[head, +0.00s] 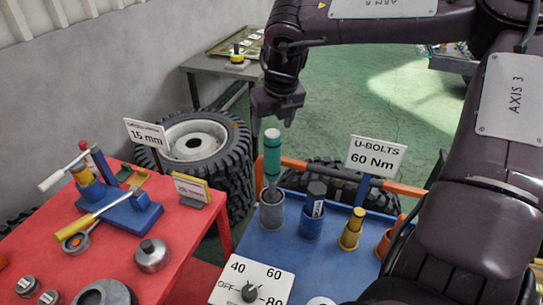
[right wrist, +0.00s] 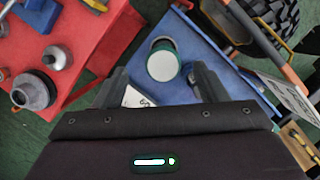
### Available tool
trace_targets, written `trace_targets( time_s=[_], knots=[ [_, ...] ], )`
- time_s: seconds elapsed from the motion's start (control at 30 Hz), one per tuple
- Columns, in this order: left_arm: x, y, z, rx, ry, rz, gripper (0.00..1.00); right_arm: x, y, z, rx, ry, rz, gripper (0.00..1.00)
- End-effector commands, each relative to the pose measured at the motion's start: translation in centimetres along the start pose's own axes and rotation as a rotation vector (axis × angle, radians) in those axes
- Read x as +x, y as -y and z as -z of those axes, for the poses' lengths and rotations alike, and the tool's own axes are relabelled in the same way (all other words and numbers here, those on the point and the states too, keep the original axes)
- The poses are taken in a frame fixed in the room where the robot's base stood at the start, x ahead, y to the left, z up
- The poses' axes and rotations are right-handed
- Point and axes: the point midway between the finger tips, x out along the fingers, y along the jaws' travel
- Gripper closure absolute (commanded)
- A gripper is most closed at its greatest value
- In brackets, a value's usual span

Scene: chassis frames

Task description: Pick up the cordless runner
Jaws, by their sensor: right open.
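The cordless runner, which appears to be the teal-green cylinder with a pale top (head: 272,155), stands upright in a grey cup (head: 271,212) on the blue table. Its lower end is hidden in the cup. In the right wrist view its round white top with a green rim (right wrist: 162,62) shows between and just beyond the finger tips. My right gripper (head: 272,112) points down directly above it, apart from it. The fingers are open and empty, one on each side in the wrist view (right wrist: 157,85). My left gripper is not in view.
More cups with tools stand right of it, including a blue cup (head: 311,222) and a yellow tool (head: 351,230). The U-BOLTS sign (head: 376,156) and an orange bar (head: 320,172) are behind. A red table (head: 190,235) with tools is at left.

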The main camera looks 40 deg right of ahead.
Motion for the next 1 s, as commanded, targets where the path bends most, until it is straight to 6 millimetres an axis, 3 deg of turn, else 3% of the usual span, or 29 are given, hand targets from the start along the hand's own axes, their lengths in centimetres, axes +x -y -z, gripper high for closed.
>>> trace_targets(
  time_s=[0.17,0.5,0.63,1.0],
  knots=[
    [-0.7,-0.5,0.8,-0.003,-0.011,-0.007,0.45,1.7,0.0,0.0,-0.001,-0.004,0.0,0.34],
    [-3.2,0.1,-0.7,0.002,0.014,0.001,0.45,5.3,0.7,0.1,0.001,-0.005,0.0,0.34],
    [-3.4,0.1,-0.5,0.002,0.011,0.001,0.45,6.8,0.7,0.0,0.0,-0.002,0.001,0.34],
    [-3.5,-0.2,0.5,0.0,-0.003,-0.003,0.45,7.6,0.6,0.0,0.0,0.001,-0.001,0.35]
  ],
)
